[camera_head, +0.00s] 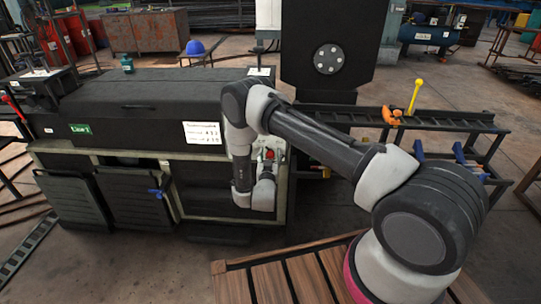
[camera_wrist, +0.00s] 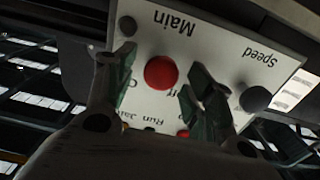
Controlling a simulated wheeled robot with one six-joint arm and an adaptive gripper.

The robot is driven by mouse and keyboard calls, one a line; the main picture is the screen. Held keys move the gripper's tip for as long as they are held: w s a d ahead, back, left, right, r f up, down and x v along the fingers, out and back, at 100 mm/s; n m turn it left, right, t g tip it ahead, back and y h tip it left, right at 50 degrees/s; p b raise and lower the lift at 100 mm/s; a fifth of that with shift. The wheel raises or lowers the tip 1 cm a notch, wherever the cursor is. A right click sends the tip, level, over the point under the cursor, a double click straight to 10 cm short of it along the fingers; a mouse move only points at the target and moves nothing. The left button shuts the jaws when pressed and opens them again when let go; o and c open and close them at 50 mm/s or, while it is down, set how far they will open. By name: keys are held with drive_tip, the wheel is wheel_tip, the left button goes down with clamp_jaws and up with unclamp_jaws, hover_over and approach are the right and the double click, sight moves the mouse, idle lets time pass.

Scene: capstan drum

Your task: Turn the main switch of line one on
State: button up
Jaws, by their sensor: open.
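The main switch is a round red knob (camera_wrist: 161,72) under the label "Main" on a pale control panel (camera_wrist: 214,43), which appears upside down in the wrist view. My gripper (camera_wrist: 160,64) is open, with one finger on each side of the red knob. I cannot tell whether either finger touches it. No pointer shows on the knob, and the position labels are partly hidden by the fingers. In the head view my gripper (camera_head: 265,167) is at the machine's front, beside a small red spot. A green "Line 1" sign (camera_head: 80,129) is on this machine (camera_head: 130,100).
A black "Speed" knob (camera_wrist: 255,99) sits close to the right finger. Small lamps labelled "Run" and "Jam" are partly hidden below the red knob. A wooden slatted pallet (camera_head: 290,280) lies in front of the machine. A rail bench (camera_head: 430,120) with a yellow-handled tool (camera_head: 415,95) stands right.

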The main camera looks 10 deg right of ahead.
drive_tip(key=shift+w+d, duration=0.2)
drive_tip(key=shift+w, duration=0.5)
drive_tip(key=c, duration=1)
